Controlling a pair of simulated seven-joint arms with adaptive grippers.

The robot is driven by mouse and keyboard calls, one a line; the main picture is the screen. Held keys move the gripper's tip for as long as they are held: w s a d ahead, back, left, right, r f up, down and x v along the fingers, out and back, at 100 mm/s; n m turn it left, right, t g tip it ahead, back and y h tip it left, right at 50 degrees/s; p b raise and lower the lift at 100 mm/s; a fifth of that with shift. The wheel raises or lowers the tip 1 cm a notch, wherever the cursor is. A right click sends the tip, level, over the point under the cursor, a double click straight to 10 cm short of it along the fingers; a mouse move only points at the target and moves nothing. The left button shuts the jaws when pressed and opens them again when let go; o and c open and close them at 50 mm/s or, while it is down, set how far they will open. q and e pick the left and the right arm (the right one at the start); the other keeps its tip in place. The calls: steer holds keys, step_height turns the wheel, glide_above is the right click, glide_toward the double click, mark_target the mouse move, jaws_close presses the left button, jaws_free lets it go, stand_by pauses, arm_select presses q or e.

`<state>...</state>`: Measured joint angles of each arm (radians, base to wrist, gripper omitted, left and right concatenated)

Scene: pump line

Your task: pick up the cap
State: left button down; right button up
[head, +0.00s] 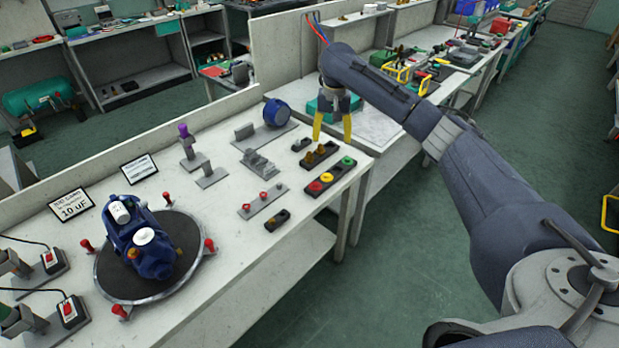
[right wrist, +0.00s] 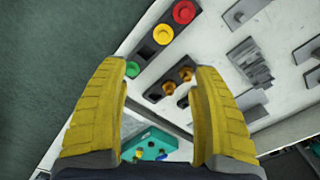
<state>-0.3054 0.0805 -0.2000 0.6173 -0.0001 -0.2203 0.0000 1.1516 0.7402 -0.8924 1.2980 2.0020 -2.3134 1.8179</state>
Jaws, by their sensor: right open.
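No part is marked plainly as the cap, and I cannot tell which piece it is. A blue round part (head: 277,113) stands on a grey plate towards the back of the bench. A holder with brass-coloured pieces (head: 320,154) lies near the bench's right end; its brass pieces also show in the right wrist view (right wrist: 178,82). My right gripper (head: 332,133) is open and empty, fingers down, above the bench end just behind that holder. In the right wrist view its yellow fingers (right wrist: 160,70) are wide apart with nothing between them. My left gripper is not in view.
A strip with red, yellow and green round parts (head: 330,178) lies in front of the brass pieces. A blue pump (head: 150,248) sits on a dark turntable (head: 118,268) at left. A purple-topped post (head: 185,143) stands mid-bench. A teal box (right wrist: 150,145) lies beyond the bench edge.

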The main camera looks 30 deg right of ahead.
steer(key=a, duration=0.1)
glide_above(327, 175)
step_height(327, 175, down, 10)
steer(key=shift+w+a+r, duration=0.1)
steer(key=shift+w, duration=0.05)
steer(key=shift+f, duration=3.25)
jaws_close()
